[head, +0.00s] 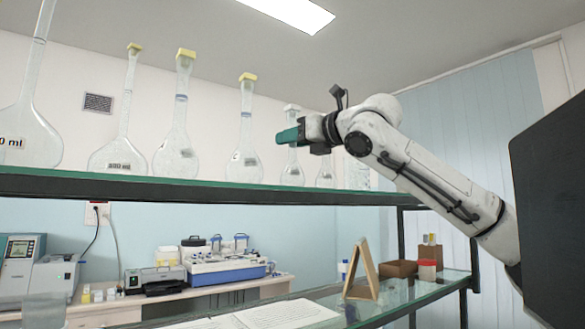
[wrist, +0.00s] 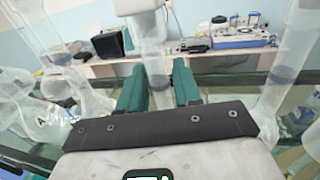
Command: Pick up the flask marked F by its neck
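Several clear glass flasks with stoppers stand on the shelf; I cannot read an F on any of them. My gripper (head: 290,135) reaches in from the right at the neck of a white-stoppered flask (head: 292,172), whose body stands on the shelf below. In the wrist view the teal fingers of my gripper (wrist: 160,88) lie on either side of an upright clear neck (wrist: 152,52). The fingers are apart, but I cannot tell whether they touch the glass. A flask at the left of the wrist view (wrist: 62,112) bears a letter that looks like A.
A smaller flask (head: 325,175) stands close on the right, and a yellow-stoppered flask (head: 247,165) on the left. The green-edged shelf (head: 215,194) runs beneath them.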

